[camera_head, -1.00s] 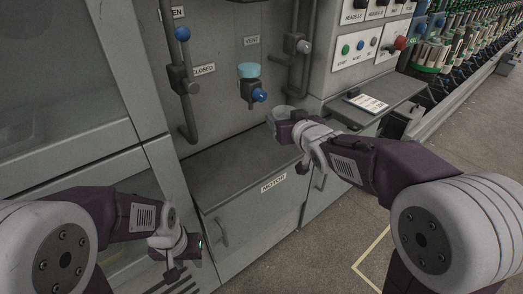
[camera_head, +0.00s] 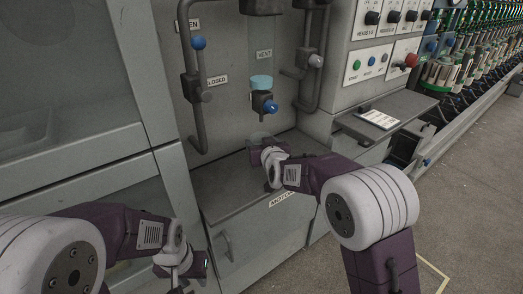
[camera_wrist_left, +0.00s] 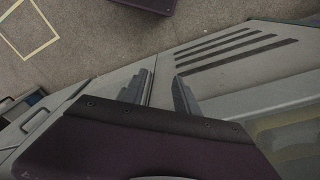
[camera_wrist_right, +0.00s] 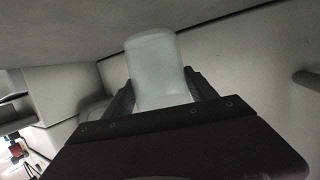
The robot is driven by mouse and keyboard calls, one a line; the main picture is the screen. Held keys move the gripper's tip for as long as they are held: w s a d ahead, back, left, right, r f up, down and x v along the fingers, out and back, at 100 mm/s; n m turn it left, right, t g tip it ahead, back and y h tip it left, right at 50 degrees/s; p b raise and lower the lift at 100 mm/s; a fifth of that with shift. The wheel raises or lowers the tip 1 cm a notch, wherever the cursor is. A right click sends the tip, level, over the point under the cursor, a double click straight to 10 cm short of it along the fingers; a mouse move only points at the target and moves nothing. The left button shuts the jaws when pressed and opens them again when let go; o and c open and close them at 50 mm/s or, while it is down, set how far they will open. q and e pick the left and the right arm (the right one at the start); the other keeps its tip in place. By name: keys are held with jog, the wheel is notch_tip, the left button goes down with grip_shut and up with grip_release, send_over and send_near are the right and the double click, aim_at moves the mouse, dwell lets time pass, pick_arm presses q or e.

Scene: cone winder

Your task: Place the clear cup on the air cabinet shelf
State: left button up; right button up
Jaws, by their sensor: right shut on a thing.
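The clear cup (camera_wrist_right: 155,65) is between the fingers of my right gripper (camera_wrist_right: 162,95) in the right wrist view, and the gripper is shut on it. In the head view the clear cup (camera_head: 260,140) is over the grey shelf (camera_head: 225,190) above the door labelled MOTOR, below the blue-capped vent valve. I cannot tell whether the cup touches the shelf. My left gripper (camera_wrist_left: 161,88) is open and empty in the left wrist view. In the head view it is at the lower left, in front of the cabinet.
The vent valve (camera_head: 263,98) with its blue knob sticks out just above the cup. Pipes with a blue ball handle (camera_head: 198,42) and a grey one (camera_head: 316,61) flank it. A side ledge (camera_head: 385,122) holds a card at the right. The shelf's left part is clear.

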notch_tip(320, 180, down, 2)
jog(key=shift+f, duration=0.1)
jog(key=shift+w, duration=0.1)
pick_arm(q)
jog(key=shift+w+f, duration=0.1)
jog(key=shift+f, duration=0.35)
pick_arm(e)
jog(key=o, duration=1.4)
jog(key=shift+c, duration=0.2)
pick_arm(q)
jog(key=shift+f, duration=0.15)
